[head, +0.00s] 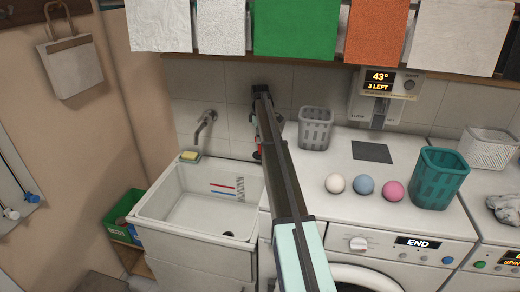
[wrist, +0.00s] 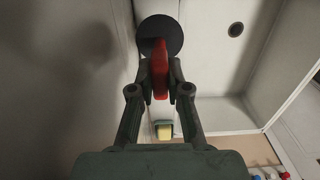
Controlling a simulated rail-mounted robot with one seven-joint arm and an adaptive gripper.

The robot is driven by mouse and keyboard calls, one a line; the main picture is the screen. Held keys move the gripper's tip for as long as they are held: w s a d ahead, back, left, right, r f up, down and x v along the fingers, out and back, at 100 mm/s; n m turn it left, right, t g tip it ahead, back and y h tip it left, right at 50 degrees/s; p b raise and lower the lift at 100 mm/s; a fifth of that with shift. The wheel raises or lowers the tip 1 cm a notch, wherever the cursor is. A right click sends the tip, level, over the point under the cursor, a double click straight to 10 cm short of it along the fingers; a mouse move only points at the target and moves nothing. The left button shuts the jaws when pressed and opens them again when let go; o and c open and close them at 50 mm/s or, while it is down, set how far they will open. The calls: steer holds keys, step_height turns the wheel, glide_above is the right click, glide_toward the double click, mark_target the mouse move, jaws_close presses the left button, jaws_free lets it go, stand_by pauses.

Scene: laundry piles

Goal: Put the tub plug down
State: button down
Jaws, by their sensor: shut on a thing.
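The tub plug is a dark round disc (wrist: 160,32) with a red grip tab (wrist: 160,70), seen in the wrist view. My gripper (wrist: 160,88) is shut on the red tab, one finger on each side, with the disc beyond the fingertips. In the head view my gripper (head: 258,154) is mostly hidden by my arm, near the back right corner of the white tub (head: 148,202). A bit of red shows there. A small round hole (wrist: 235,29) lies right of the plug in the wrist view. I cannot tell whether the disc touches anything.
A yellow sponge (head: 190,155) sits on the tub's back left ledge, below a wall tap (head: 205,126). Right of the tub, a washer top carries a grey basket (head: 315,128), several coloured balls (head: 364,185) and a teal basket (head: 437,178). Cloths (head: 295,30) hang above.

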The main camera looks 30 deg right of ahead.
mark_target(260, 154)
step_height(260, 154, down, 7)
steer(key=p, duration=0.3)
steer(key=shift+f, duration=0.15)
steer(key=shift+w+d+f+p, duration=0.1)
steer(key=shift+w+f+p, duration=0.05)
steer(key=shift+p, duration=0.3)
steer(key=shift+f, duration=0.3)
steer(key=shift+f, duration=0.1)
steer(key=c, duration=1.1)
jaws_free()
steer(key=shift+c, duration=0.2)
step_height(260, 154, up, 12)
steer(key=b, duration=0.5)
steer(key=shift+b, duration=0.35)
